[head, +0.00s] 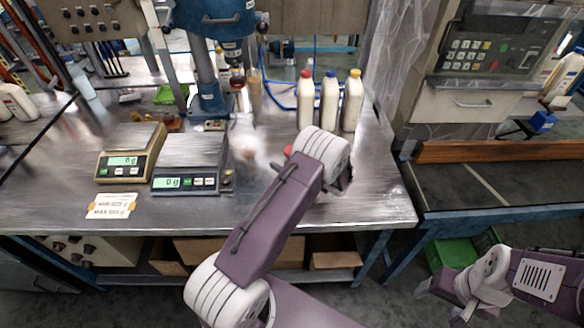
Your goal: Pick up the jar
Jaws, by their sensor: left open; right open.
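A small hazy, see-through jar-like thing (243,140), reddish low down, stands on the metal bench right of the scales; its outline is blurred, so I cannot be sure it is the jar. Three white bottles with red (305,102), blue (329,102) and yellow (352,104) caps stand upright in a row at the back right. My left gripper (345,184) is open over the bench, in front of the bottles, mostly hidden behind my wrist. A small red thing (288,150) shows beside that wrist, partly covered. My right gripper (432,287) is open, low at the right, off the bench.
Two scales (131,151) (188,163) with lit displays and a paper label (112,206) occupy the left of the bench. A blue press-like stand (208,95) rises behind them. A conveyor (500,185) with a brown rail is at right. A green crate (462,252) sits below it.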

